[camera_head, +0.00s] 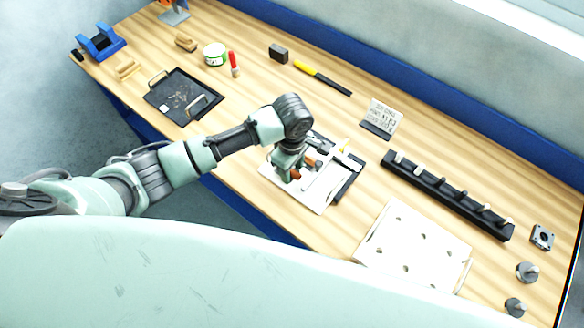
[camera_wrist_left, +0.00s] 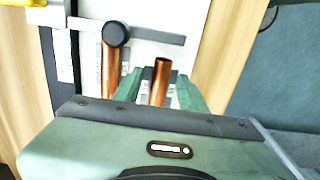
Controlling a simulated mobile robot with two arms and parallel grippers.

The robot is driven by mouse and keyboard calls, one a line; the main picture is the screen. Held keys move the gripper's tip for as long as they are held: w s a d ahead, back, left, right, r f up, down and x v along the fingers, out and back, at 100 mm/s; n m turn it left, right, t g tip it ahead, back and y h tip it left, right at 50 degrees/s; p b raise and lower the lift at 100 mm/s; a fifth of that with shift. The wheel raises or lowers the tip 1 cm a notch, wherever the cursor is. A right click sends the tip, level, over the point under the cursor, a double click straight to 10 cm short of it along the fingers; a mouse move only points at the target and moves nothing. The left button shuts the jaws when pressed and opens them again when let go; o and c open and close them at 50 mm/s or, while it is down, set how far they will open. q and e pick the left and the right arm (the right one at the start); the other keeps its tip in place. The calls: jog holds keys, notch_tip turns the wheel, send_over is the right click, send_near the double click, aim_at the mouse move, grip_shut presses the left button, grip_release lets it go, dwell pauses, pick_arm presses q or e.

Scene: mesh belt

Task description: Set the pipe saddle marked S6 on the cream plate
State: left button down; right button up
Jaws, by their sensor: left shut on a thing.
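My left gripper (camera_head: 290,173) is low over a white board (camera_head: 312,198) near the middle of the bench. In the left wrist view its green fingers (camera_wrist_left: 160,88) are shut around a copper pipe piece (camera_wrist_left: 159,78) with an open end. A second copper piece (camera_wrist_left: 110,70) with a dark round cap stands to its left, apart from the fingers. The cream plate (camera_head: 402,240), with several holes, lies to the right of the gripper near the front edge. I cannot make out an S6 mark or tell which thing is the saddle. My right gripper is not in view.
A black bar with several pegs (camera_head: 447,196) lies behind the cream plate. A small sign (camera_head: 385,116) stands behind the white board. A dark tray (camera_head: 184,97) lies at left. Grey knobbed parts (camera_head: 526,272) stand at far right. Bare wood separates board and plate.

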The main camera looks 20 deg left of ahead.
aim_at(292, 171)
pick_arm(q)
jog(key=shift+f, duration=0.4)
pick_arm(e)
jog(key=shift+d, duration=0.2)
pick_arm(q)
jog(key=shift+f, duration=0.1)
jog(key=c, duration=1.1)
grip_release()
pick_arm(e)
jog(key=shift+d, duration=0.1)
pick_arm(q)
notch_tip(292, 171, up, 12)
jog(key=b, duration=0.2)
jog(key=shift+b, duration=0.4)
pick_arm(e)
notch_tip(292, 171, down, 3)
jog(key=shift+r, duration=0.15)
